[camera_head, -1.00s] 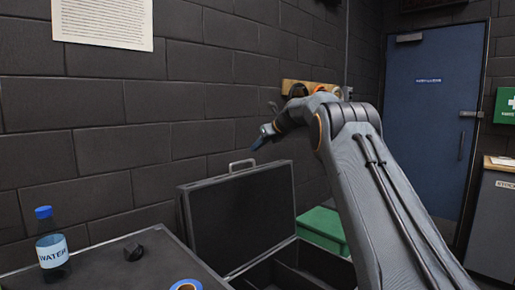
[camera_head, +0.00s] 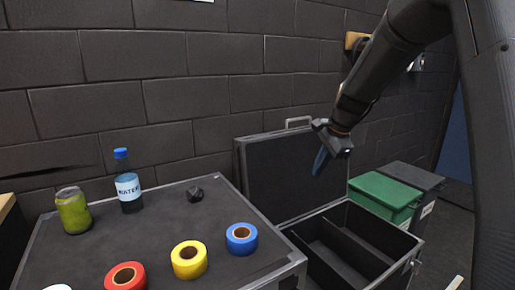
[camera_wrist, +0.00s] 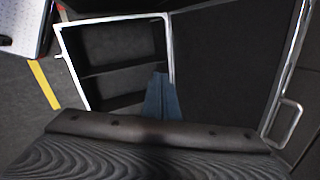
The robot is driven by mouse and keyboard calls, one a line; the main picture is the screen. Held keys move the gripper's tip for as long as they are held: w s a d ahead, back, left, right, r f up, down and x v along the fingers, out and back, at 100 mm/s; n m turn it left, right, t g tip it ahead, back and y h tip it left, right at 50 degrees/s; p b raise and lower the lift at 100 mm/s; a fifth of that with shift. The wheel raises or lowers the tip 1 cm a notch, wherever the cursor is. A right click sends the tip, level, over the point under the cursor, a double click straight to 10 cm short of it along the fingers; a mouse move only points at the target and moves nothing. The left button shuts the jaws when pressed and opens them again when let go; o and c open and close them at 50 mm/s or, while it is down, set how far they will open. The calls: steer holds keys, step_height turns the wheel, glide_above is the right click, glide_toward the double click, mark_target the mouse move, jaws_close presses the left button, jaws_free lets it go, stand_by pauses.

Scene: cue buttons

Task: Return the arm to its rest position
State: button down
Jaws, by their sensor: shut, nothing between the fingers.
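My gripper (camera_head: 321,161) hangs in front of the raised lid of the open case in the head view, with its blue fingers pointing down. In the wrist view the blue fingers (camera_wrist: 160,97) are together with nothing between them. My arm comes down from the upper right and bends at the wrist. The open case (camera_head: 290,120) stands right of the table, its lid upright against the wall side. Its base has dividers and looks empty where I can see in.
On the dark table (camera_head: 110,240) stand a water bottle (camera_head: 129,190), a green can (camera_head: 73,212), a black lump (camera_head: 195,194), and red (camera_head: 112,284), yellow (camera_head: 175,262) and blue (camera_head: 230,240) tape rolls. Green (camera_head: 372,193) and dark (camera_head: 427,182) bins stand right of the case.

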steer(key=s+f+n+g, duration=0.1)
steer(key=s+f+n, duration=0.2)
steer(key=s, duration=0.8)
steer(key=s+f+n+g+h, duration=0.1)
steer(key=s+f+n, duration=0.3)
steer(key=s, duration=0.8)
steer(key=s+f+n+g+h, duration=0.1)
steer(key=s+f+n, duration=0.3)
steer(key=s+n, duration=0.3)
steer(key=s, duration=0.4)
steer(key=shift+s+n+g, duration=0.3)
steer(key=shift+s+g, duration=0.1)
